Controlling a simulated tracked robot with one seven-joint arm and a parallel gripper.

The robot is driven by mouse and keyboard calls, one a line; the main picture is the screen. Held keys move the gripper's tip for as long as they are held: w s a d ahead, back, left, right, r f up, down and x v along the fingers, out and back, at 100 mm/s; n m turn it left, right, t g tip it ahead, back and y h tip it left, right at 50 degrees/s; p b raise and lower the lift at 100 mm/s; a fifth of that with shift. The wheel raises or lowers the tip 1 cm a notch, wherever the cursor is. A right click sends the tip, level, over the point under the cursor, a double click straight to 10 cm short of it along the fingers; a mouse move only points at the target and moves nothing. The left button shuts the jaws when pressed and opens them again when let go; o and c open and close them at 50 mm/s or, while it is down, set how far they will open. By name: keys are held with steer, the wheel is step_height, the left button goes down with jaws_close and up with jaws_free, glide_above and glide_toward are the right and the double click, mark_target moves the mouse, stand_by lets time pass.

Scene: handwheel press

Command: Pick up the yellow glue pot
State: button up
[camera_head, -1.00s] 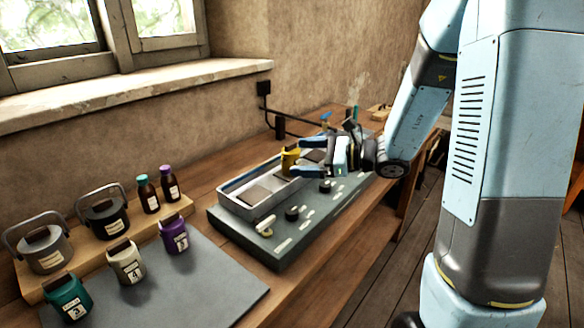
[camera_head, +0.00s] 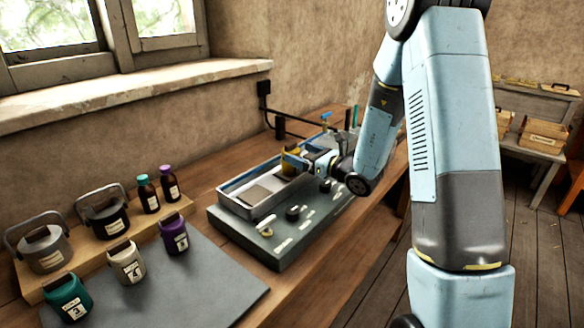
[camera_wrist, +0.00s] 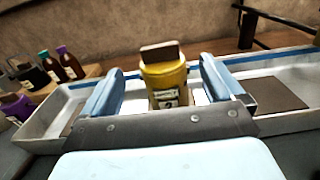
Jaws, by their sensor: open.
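The yellow glue pot (camera_wrist: 166,82) stands upright in the light tray (camera_wrist: 285,64), with a brown block-shaped top and a white label facing the wrist camera. In the head view the yellow pot (camera_head: 289,160) is partly hidden by my gripper (camera_head: 297,163). In the wrist view my gripper (camera_wrist: 164,86) is open, with one blue finger on each side of the pot. Gaps show between the pot and both fingers, so it is not gripped.
The tray sits on a dark control panel with knobs (camera_head: 293,213). Teal (camera_head: 68,298), white (camera_head: 127,263) and purple (camera_head: 174,236) pots stand on a grey mat (camera_head: 215,285). Two lidded pots and two bottles stand on a wooden board at the left. A wall (camera_head: 235,120) runs behind.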

mark_target(293, 148)
steer(key=shift+r+x, duration=0.2)
steer(key=shift+x, duration=3.35)
steer(key=shift+d, duration=0.1)
steer(key=shift+c, duration=0.2)
jaws_close()
steer(key=shift+r, duration=0.1)
